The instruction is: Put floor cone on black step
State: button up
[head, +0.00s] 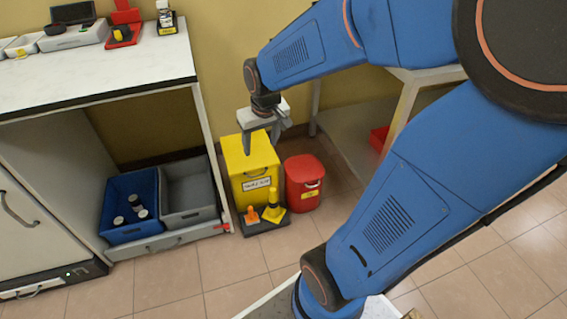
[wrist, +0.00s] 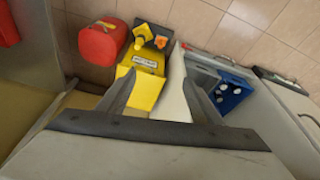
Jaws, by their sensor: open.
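A yellow cone (head: 273,204) on a square base and a smaller orange cone (head: 252,215) stand side by side on a low black step (head: 267,225) on the floor. I cannot tell which one is the floor cone. The yellow cone (wrist: 143,34), the orange cone (wrist: 160,42) and the step (wrist: 151,46) also show in the wrist view. My gripper (head: 262,145) is open and empty, pointing down above the yellow bin, behind and higher than the cones. Its fingers (wrist: 158,78) are spread apart in the wrist view, touching neither cone.
A labelled yellow bin (head: 250,168) stands right behind the step, with a red bin (head: 303,184) to its right. Blue (head: 130,232) and grey (head: 188,216) crates sit on a low shelf at left under a white worktop (head: 100,70). The tiled floor in front is clear.

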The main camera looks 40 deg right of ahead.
jog(key=s+a+r, duration=0.2)
jog(key=s+r, duration=0.1)
jog(key=s, duration=0.5)
jog(key=s+a+r+n+t, duration=0.1)
jog(key=s+r, duration=0.3)
jog(key=s, duration=0.5)
jog(key=shift+a+r+t, duration=0.2)
jog(key=shift+a+t, duration=0.1)
jog(key=shift+a, duration=0.15)
jog(key=shift+s, duration=0.1)
